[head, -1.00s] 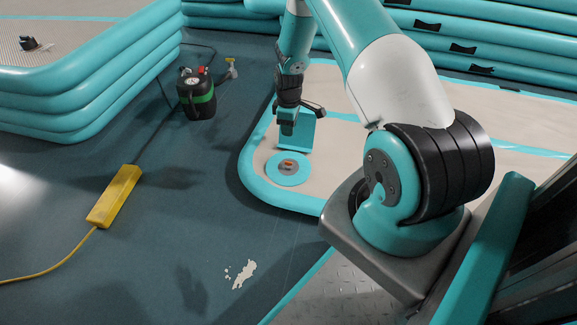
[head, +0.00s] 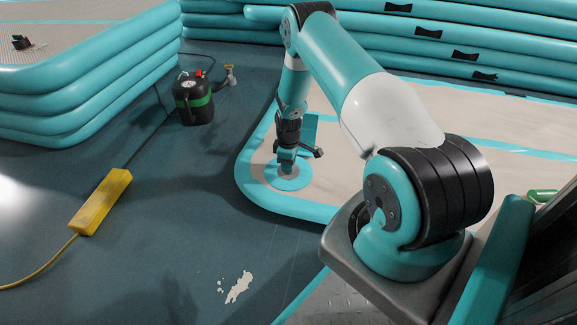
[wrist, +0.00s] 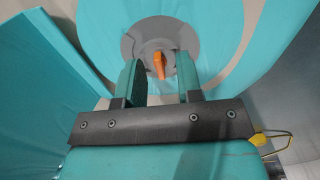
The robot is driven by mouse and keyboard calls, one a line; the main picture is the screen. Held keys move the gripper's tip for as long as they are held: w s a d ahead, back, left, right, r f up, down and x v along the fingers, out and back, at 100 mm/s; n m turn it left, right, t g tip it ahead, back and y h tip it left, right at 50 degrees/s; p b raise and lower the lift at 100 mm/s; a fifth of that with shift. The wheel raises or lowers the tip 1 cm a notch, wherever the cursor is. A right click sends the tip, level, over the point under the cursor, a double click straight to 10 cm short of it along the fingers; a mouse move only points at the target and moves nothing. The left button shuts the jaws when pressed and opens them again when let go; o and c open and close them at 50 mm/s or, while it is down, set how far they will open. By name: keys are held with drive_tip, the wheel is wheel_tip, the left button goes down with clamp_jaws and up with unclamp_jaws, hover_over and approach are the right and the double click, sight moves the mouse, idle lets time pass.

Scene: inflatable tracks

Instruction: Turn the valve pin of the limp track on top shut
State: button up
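The limp track (head: 340,185) lies flat on the floor, with a beige top and a teal edge. Near its rounded left end is a teal round patch (head: 303,182) that bears the valve. In the wrist view the valve is a grey disc (wrist: 133,45) with an upright orange pin (wrist: 158,64) at its middle. My gripper (wrist: 160,70) points down over the valve. Its two teal fingers are apart, one on each side of the pin, with gaps showing; I cannot tell how deep they reach. In the head view my gripper hides the pin.
A black and green pump (head: 194,102) stands on the floor at the left. A yellow power strip (head: 102,202) with a cable lies nearer. Stacked teal tracks (head: 90,95) stand at the left, others at the back. A pale spill (head: 238,287) marks the floor.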

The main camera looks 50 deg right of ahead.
clamp_jaws()
drive_tip(key=shift+r+m+p, duration=0.15)
drive_tip(key=shift+m+p, duration=0.3)
drive_tip(key=shift+m, duration=0.05)
drive_tip(key=shift+m+p, duration=0.55)
drive_tip(key=shift+m, duration=0.05)
drive_tip(key=m+p, duration=0.2)
drive_tip(key=m, duration=0.1)
drive_tip(key=shift+m, duration=0.3)
drive_tip(key=m+p, duration=0.2)
drive_tip(key=m, duration=0.4)
drive_tip(key=shift+p, duration=0.35)
drive_tip(key=m+p, duration=0.1)
drive_tip(key=m, duration=0.5)
drive_tip(key=shift+m, duration=0.3)
